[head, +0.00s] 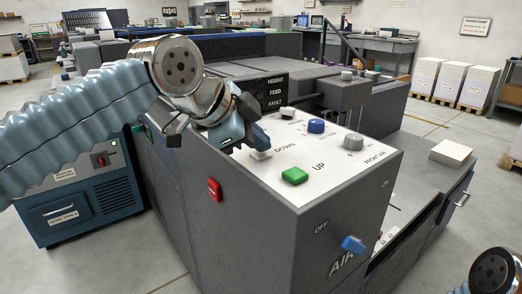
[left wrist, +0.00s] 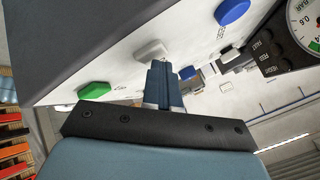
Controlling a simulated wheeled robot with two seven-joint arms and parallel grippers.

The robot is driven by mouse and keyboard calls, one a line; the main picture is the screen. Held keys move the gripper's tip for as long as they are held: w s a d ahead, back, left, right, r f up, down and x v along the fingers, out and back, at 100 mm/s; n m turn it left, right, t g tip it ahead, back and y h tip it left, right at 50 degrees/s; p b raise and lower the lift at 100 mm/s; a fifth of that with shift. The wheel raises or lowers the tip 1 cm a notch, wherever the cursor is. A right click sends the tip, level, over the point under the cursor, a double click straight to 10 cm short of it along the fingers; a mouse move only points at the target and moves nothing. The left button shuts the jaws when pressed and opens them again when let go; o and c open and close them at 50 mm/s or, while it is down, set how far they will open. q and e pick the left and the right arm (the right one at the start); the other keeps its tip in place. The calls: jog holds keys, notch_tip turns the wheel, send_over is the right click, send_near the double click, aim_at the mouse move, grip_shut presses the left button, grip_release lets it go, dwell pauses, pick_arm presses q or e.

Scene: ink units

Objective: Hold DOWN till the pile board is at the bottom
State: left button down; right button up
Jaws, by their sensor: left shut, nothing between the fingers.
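I cannot tell whether the fingertips touch or press the button. The pile board cannot be made out. My right gripper is out of view.
A blue knob (head: 316,126), a grey knob (head: 353,142) and a pale button (head: 288,113) share the panel. A red switch (head: 214,190) and a blue AIR knob (head: 354,244) are on the machine's sides. A gauge (left wrist: 306,25) shows in the left wrist view.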

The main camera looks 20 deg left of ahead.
aim_at(257, 155)
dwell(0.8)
pick_arm(q)
jog(key=shift+r+p, duration=0.75)
jog(key=shift+r, duration=0.1)
notch_tip(257, 155, up, 3)
jog(key=p, duration=0.2)
jog(key=shift+p, duration=0.4)
jog(key=shift+r+p, duration=0.55)
jog(key=shift+r, duration=0.45)
